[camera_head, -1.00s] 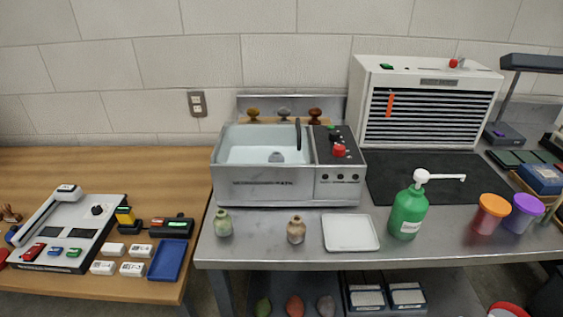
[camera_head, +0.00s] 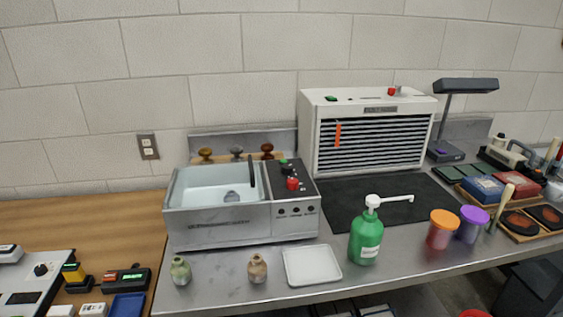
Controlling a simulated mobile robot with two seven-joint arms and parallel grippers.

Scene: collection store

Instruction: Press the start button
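No button carries a label that I can read as start. A steel tank unit (camera_head: 218,226) stands on the steel bench, with an open basin and a dark control panel (camera_head: 304,171) on its right. The panel has a small green button (camera_head: 285,162) at the back and a red button or knob (camera_head: 293,184) in front. A white slatted cabinet (camera_head: 309,131) stands behind to the right. On its top are a green button or switch (camera_head: 331,98) and a red knob (camera_head: 392,91). Neither of my grippers is in view.
A green pump bottle (camera_head: 366,240), a white tray (camera_head: 312,266), two small vases (camera_head: 257,268) and orange-lidded (camera_head: 441,229) and purple-lidded (camera_head: 471,223) jars stand along the front. A dark mat (camera_head: 345,203) lies before the cabinet. A wooden table (camera_head: 90,226) adjoins at left.

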